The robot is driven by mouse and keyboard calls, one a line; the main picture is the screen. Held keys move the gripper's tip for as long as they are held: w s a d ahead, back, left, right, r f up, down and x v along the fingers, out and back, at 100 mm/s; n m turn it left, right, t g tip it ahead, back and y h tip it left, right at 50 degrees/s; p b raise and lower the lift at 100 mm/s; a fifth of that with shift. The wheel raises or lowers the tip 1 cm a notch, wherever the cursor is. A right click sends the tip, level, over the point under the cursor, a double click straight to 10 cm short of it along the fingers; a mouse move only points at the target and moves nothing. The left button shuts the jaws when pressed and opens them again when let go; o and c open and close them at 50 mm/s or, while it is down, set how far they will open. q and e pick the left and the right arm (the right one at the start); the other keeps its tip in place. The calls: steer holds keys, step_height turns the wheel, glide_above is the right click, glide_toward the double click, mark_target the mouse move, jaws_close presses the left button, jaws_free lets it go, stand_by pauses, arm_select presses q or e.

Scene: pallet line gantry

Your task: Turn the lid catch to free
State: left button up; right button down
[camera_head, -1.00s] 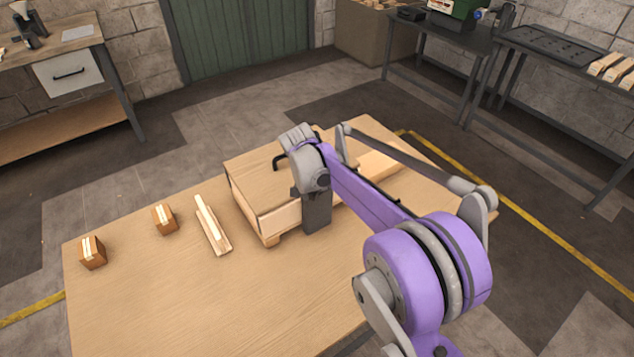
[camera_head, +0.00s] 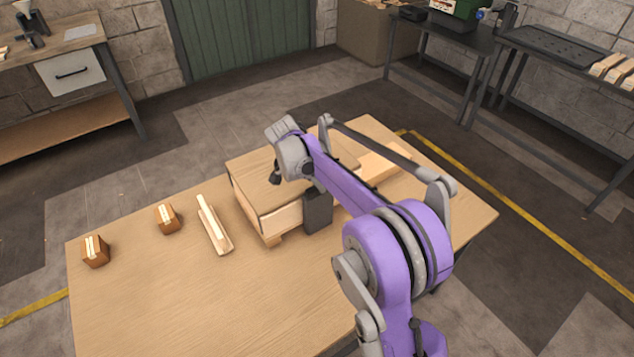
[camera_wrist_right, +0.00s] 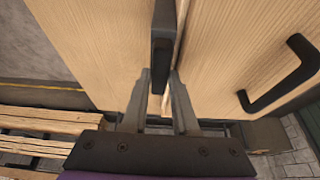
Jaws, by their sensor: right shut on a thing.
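A pale wooden box (camera_head: 282,219) with a flat lid (camera_head: 250,172) stands on the wooden table (camera_head: 190,300). In the right wrist view, the lid catch (camera_wrist_right: 162,35) is a dark upright bar beside a narrow gap between two wooden panels. My right gripper (camera_wrist_right: 162,88) is shut on the catch's near end, with one grey finger on each side. A black handle (camera_wrist_right: 285,85) is fixed to the right-hand panel. In the head view my right arm hides the catch and the fingertips. My left gripper is in neither view.
Two small brown blocks (camera_head: 95,251) and a pale wooden piece (camera_head: 213,226) lie left of the box. A pale plank (camera_head: 388,160) lies at its right. The table's front left is clear. Dark benches (camera_head: 545,50) stand at the back right.

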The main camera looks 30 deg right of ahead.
stand_by(0.3)
steer(key=c, duration=0.7)
jaws_free()
steer(key=v, duration=1.1)
steer(key=shift+p, duration=0.3)
